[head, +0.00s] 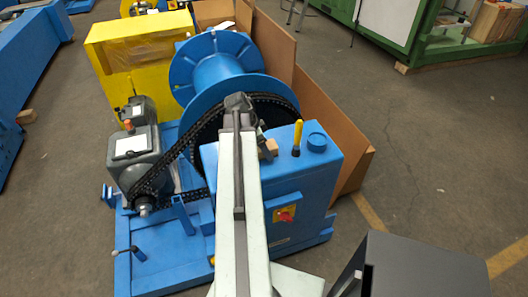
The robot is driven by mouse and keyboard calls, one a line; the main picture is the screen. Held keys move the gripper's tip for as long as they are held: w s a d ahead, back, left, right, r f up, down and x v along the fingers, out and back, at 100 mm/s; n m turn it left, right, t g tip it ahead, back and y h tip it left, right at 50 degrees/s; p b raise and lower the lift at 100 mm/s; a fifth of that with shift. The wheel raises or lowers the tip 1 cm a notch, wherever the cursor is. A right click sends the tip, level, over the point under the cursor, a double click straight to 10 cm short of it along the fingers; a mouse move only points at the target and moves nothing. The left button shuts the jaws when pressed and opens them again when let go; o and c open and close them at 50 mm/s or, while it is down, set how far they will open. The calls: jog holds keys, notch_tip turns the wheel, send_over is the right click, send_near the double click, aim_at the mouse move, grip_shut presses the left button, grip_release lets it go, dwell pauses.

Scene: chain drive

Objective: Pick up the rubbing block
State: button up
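A small tan block (271,146), which looks like the rubbing block, is at the top of the blue cabinet (322,170), just right of my arm. My arm hides part of its surroundings. My pale arm reaches up the middle of the view, and its dark end is over the cabinet and the black chain. My gripper (263,146) is mostly hidden behind the arm; a dark part of it shows close to the block's left side. I cannot tell whether it touches the block or whether its fingers are open or shut.
A yellow-handled tool (297,138) stands upright on the cabinet, right of the block, near a round blue cap (317,141). The black chain (178,150) runs from the grey motor (135,155) to the blue drum (217,68). A dark box (420,268) stands at front right.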

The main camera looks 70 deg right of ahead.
jog(key=shift+f, duration=0.2)
jog(key=c, duration=1.7)
notch_tip(320, 180, up, 11)
jog(key=p, duration=1)
jog(key=shift+f, duration=0.25)
jog(key=o, duration=0.7)
jog(key=shift+c, duration=1.4)
